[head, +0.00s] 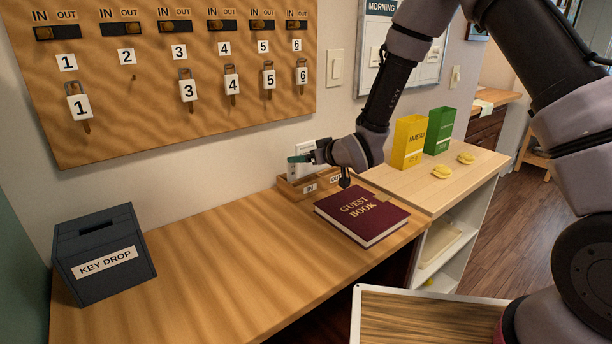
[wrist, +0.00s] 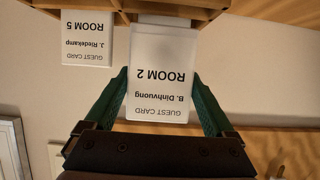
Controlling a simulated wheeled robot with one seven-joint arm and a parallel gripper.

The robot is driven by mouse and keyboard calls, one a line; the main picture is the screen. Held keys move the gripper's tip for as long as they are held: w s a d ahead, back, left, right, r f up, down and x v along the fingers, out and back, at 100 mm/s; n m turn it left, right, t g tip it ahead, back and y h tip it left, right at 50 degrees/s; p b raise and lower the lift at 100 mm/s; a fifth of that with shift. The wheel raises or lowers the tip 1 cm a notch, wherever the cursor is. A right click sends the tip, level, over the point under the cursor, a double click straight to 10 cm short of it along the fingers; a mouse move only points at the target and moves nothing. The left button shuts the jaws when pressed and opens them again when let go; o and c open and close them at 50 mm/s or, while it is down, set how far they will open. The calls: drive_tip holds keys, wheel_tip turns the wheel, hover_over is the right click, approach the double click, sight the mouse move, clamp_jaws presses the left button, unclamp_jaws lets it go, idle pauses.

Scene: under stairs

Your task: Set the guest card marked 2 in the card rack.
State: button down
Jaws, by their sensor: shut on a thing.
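The white guest card marked Room 2 (wrist: 158,75) is between the green fingers of my gripper (wrist: 158,108), which is shut on it. It appears upside down in the wrist view, its far end close to the wooden card rack (wrist: 250,10); I cannot tell whether that end is inside a slot. A card marked Room 5 (wrist: 86,38) stands at the rack, to the left in that view. In the head view, the rack (head: 290,194) has IN and OUT labels and stands against the wall, with my gripper (head: 298,158) just above it.
A dark red guest book (head: 362,212) lies in front of the rack. A key drop box (head: 105,255) stands at the left, under a key board (head: 150,100). Yellow (head: 408,142) and green (head: 440,130) boxes stand on the right counter. The desk's middle is clear.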

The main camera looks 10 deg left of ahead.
sight(307, 173)
drive_tip(key=shift+f, duration=2.6)
drive_tip(key=shift+f, duration=0.1)
